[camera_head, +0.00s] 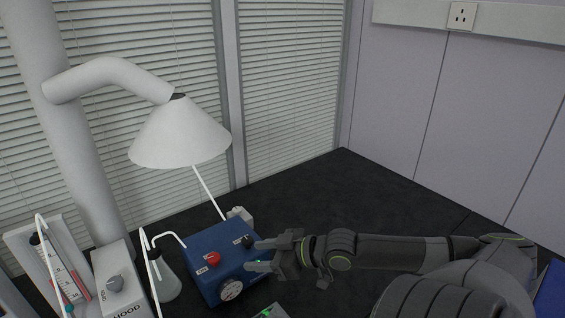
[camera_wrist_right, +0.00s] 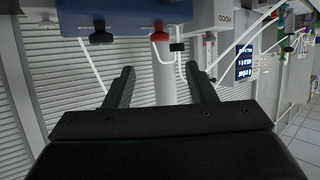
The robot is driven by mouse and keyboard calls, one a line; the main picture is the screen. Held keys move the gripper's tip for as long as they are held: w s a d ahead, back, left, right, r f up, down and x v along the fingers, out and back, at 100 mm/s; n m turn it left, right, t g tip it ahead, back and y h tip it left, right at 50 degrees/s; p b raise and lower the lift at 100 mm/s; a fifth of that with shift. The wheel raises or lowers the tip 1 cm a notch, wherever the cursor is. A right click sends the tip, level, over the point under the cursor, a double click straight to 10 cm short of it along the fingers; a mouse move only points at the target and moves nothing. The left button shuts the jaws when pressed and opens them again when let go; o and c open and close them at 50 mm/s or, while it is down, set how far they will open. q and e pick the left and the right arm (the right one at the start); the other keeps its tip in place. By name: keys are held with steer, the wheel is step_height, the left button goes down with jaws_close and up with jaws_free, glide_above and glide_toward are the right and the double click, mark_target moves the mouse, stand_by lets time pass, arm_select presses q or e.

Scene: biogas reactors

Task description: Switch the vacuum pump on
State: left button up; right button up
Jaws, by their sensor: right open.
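The vacuum pump is a blue box (camera_head: 205,243) on the dark bench in the head view. On its top are a red knob (camera_head: 213,258) and a black knob (camera_head: 248,242), and a round gauge (camera_head: 231,290) is on its front. My right gripper (camera_head: 261,255) is at the pump's right side, its fingers apart and pointing left, near the black knob; contact cannot be told. In the right wrist view the open, empty fingers (camera_wrist_right: 161,76) lie below the pump (camera_wrist_right: 125,20), its black knob (camera_wrist_right: 101,36) and red knob (camera_wrist_right: 160,36). My left gripper is out of view.
A glass flask (camera_head: 165,280) with tubing stands left of the pump. A grey hood control box (camera_head: 118,285) with a knob is further left. A white conical hood (camera_head: 182,135) hangs above. The bench behind my right arm (camera_head: 330,200) is clear.

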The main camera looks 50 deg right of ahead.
steer(key=p+v, duration=0.3)
steer(key=v, duration=0.2)
steer(key=shift+s+d+r, duration=0.1)
steer(key=shift+s+d, duration=0.05)
steer(key=shift+s, duration=0.1)
stand_by(0.5)
